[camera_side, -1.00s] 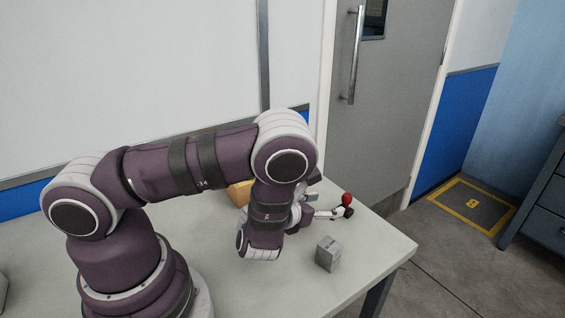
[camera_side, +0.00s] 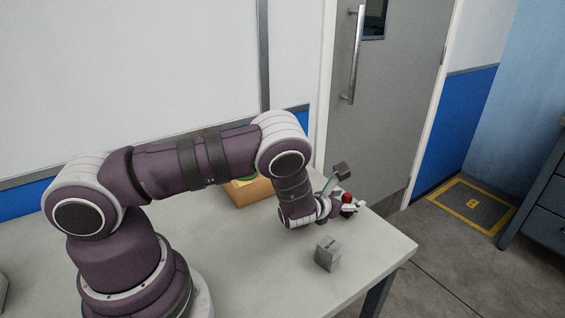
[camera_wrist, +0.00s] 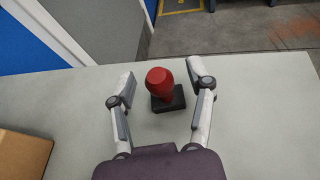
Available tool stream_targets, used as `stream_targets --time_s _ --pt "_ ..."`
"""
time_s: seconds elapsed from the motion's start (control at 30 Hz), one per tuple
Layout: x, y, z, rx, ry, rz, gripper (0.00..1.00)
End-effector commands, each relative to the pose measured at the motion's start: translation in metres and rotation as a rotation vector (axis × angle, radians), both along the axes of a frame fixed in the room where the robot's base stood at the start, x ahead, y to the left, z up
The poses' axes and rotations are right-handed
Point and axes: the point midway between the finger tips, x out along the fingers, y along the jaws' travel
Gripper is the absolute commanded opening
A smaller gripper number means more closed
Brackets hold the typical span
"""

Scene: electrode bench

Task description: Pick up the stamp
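The stamp (camera_wrist: 161,86) has a red rounded handle on a dark rectangular base. In the wrist view it stands upright on the table (camera_wrist: 252,130), between and slightly beyond the two fingers. My gripper (camera_wrist: 163,84) is open, with one finger to each side of the stamp and a visible gap on both sides. In the side view the stamp's red top (camera_side: 347,197) shows at the far right of the table, beside my gripper (camera_side: 342,191). The fingers and wrist hide most of its base there.
A grey box (camera_side: 328,254) stands near the table's front right edge. An orange-brown box (camera_side: 252,192) with something green in it is behind my arm; its corner shows in the wrist view (camera_wrist: 22,157). The table's far edge is close beyond the stamp.

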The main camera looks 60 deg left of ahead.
Motion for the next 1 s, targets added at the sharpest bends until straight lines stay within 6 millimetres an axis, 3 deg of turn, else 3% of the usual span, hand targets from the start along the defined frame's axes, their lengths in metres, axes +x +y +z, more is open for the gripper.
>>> stream_targets --time_s 0.03,0.37,0.77,1.0 --pt "0.000 0.000 0.000 0.000 0.000 0.000 0.44" --pt "0.000 0.000 0.000 0.000 0.000 0.000 0.01" --pt "0.000 -0.001 0.008 0.001 -0.002 -0.002 0.00" --pt "0.001 -0.001 0.061 -0.003 -0.007 0.000 0.00"
